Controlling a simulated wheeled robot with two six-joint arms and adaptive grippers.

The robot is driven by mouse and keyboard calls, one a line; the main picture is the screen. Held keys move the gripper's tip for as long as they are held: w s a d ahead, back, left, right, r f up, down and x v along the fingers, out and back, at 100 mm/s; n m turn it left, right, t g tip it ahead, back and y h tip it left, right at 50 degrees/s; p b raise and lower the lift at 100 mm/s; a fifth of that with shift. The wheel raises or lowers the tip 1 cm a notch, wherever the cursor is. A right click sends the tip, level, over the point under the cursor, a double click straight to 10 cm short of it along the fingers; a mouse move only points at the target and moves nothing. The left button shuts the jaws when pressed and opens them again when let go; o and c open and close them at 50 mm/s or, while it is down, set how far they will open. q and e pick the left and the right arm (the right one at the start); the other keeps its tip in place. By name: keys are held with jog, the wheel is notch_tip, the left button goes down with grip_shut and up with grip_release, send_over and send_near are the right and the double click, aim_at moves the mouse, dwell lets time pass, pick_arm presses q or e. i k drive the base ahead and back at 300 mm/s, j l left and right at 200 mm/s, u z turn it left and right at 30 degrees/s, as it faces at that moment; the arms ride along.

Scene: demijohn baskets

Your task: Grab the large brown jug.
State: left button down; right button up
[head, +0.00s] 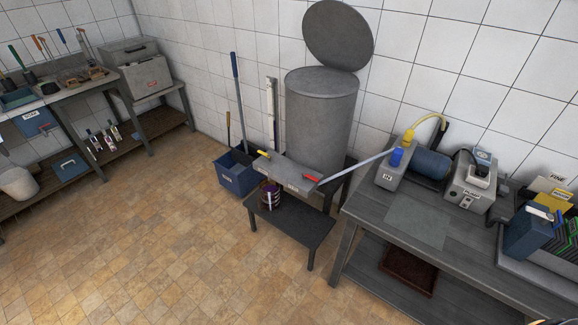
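I see no large brown jug that I can make out for certain. A small dark purple-brown banded vessel (270,196) stands on the low dark bench (290,228), under the front of the grey box with the red and yellow handles (287,173). Its upper part is partly hidden by that box. Neither of my grippers can be made out in the head view. A thin dark sliver with a light edge shows at the bottom right corner, too little to identify.
A tall grey tank (320,120) with a raised lid stands behind the low bench. A blue bin (236,175) is left of it. A grey worktable (460,245) with a pump (472,188) stands at right, a tool bench (75,97) at far left. The tiled floor (160,250) between is clear.

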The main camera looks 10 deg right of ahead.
aim_at(270, 190)
jog(key=i+j, duration=0.15)
jog(key=i, duration=0.8)
jog(key=i+j+u, duration=0.1)
jog(key=i, duration=0.9)
